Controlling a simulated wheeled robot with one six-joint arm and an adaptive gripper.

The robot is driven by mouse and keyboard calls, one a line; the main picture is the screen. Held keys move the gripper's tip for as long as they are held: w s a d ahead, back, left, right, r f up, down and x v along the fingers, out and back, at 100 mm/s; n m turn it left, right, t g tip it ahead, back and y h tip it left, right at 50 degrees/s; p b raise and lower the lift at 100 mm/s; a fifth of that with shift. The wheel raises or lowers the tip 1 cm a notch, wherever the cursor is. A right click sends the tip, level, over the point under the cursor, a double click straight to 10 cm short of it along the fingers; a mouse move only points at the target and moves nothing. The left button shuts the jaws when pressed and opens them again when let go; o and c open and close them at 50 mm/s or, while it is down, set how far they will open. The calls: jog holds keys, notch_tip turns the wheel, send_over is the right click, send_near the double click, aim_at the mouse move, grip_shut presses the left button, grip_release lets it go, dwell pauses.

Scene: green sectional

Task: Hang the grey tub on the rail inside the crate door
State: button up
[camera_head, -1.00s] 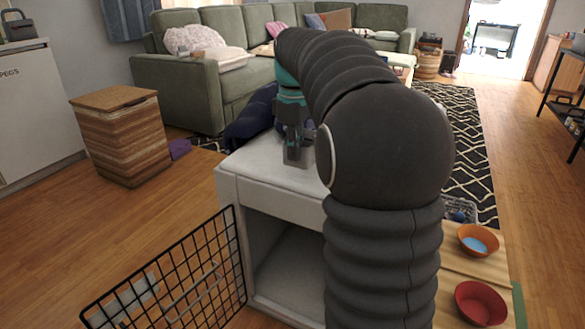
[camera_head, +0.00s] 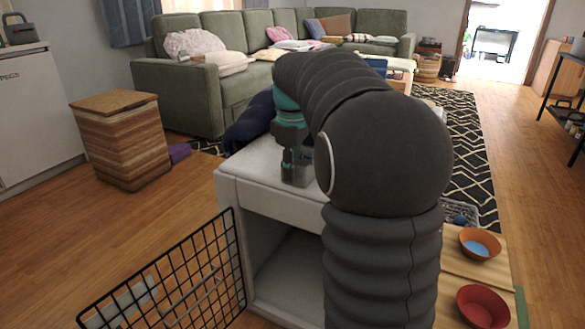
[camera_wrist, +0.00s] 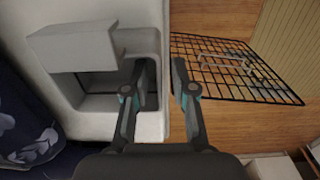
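The white crate (camera_head: 272,208) stands in the middle of the head view with its front open. Its black wire door (camera_head: 175,280) is swung out at lower left. The door also shows in the wrist view (camera_wrist: 232,68), with a pale bar across it that looks like the rail. A light grey, box-like thing with a rounded rim, likely the grey tub (camera_wrist: 70,47), shows on the crate's top in the wrist view.
An orange bowl (camera_head: 480,243) and a red bowl (camera_head: 482,306) sit on a tan surface at right. A dark navy cushion-like thing (camera_head: 250,122) lies behind the crate. A striped hamper (camera_head: 122,140) stands at left. Wooden floor between hamper and door is clear.

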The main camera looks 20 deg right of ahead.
notch_tip(320, 180, up, 12)
jog(key=p, duration=0.2)
jog(key=shift+r+p, duration=0.15)
jog(key=shift+p, duration=0.2)
jog(key=s+a+f+m+t, duration=0.35)
jog(key=s+a, duration=0.45)
jog(key=s, duration=0.5)
jog(key=s+a+f+m+t, duration=0.2)
jog(key=s+a+f+m, duration=0.2)
jog(key=s+f, duration=0.7)
jog(key=shift+s+a+f, duration=0.3)
jog(key=shift+s+f, duration=0.05)
jog(key=shift+s, duration=0.35)
jog(key=shift+r+p, duration=0.35)
